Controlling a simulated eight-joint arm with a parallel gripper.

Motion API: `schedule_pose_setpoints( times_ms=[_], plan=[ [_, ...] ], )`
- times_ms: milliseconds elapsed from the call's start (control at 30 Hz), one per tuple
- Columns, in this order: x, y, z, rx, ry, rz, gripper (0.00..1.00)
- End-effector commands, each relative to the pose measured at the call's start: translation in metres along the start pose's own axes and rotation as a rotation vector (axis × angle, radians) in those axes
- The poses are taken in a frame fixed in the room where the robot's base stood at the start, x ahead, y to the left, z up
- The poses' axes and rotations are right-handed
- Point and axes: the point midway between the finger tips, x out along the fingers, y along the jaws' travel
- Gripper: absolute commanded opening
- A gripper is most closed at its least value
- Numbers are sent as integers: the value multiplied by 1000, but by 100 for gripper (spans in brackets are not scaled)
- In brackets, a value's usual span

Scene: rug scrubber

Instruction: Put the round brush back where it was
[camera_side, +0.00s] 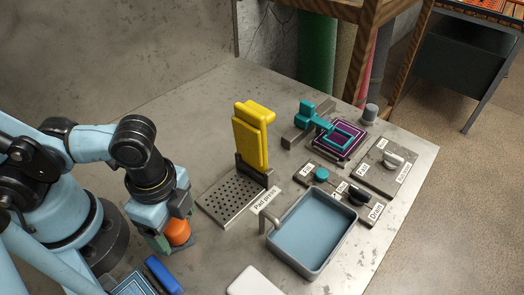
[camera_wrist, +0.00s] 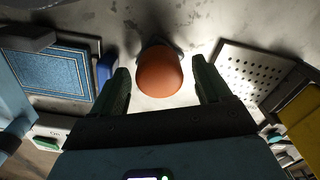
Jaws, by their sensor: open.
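The round brush, as far as I can tell, is the orange rounded piece (camera_side: 177,232) at the lower left of the side view. In the wrist view its orange dome (camera_wrist: 160,73) stands on the metal table, with a dark part showing behind it. My gripper (camera_side: 176,241) is open and low over it. In the wrist view the green fingers of my gripper (camera_wrist: 162,90) are on either side of the dome, with gaps visible. The brush's underside is hidden.
A perforated plate (camera_side: 232,203) with an upright yellow pad (camera_side: 250,138) stands right of my gripper. Beyond are a grey basin (camera_side: 312,232), a teal-handled press (camera_side: 318,116) and labelled knob panels (camera_side: 384,165). A blue block (camera_side: 163,275) and blue mat (camera_wrist: 52,70) lie close by.

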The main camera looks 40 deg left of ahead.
Motion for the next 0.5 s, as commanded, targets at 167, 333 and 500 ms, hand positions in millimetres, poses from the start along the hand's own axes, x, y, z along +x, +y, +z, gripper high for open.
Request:
schedule_pose_setpoints(
  times_ms=[167,333,500],
  plan=[
    [-12,0,1,0,0,0,77],
    [-24,0,1,0,0,0,77],
    [-39,0,1,0,0,0,77]
  ],
)
